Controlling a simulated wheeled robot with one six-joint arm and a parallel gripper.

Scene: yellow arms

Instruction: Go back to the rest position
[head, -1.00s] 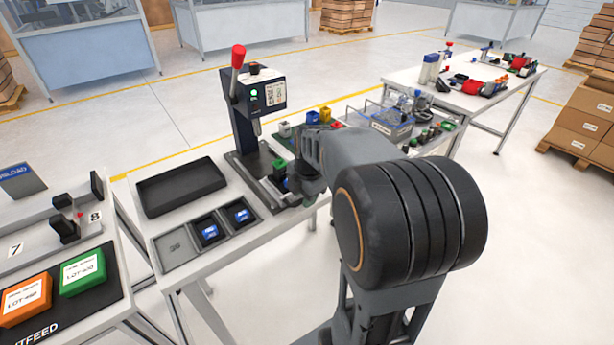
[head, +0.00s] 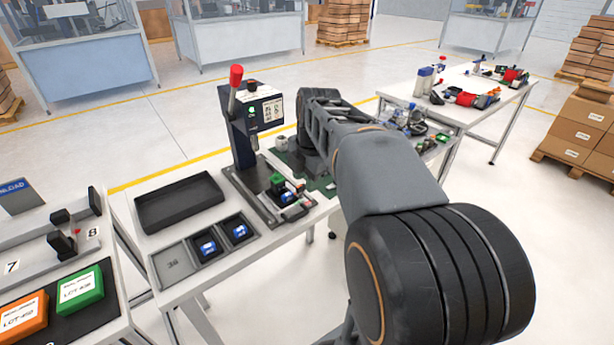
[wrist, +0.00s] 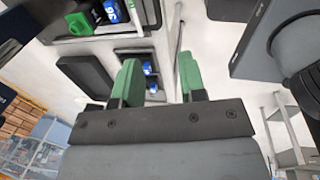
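My gripper shows in the wrist view (wrist: 158,82) with its two green fingers spread apart and nothing between them. In the head view my arm folds back over the right part of the bench, and its forearm hides the gripper's fingers. The press (head: 247,120) with a red-topped lever stands on the white bench to the left of my arm. A green block and a blue-and-white part (head: 285,192) sit on the press's base, apart from my arm.
A black tray (head: 180,202) lies empty left of the press. In front of it, a compartment tray (head: 178,262) holds two blue parts. An infeed table (head: 60,318) with orange and green boxes stands at left. A second table (head: 462,85) stands back right. Open floor lies right.

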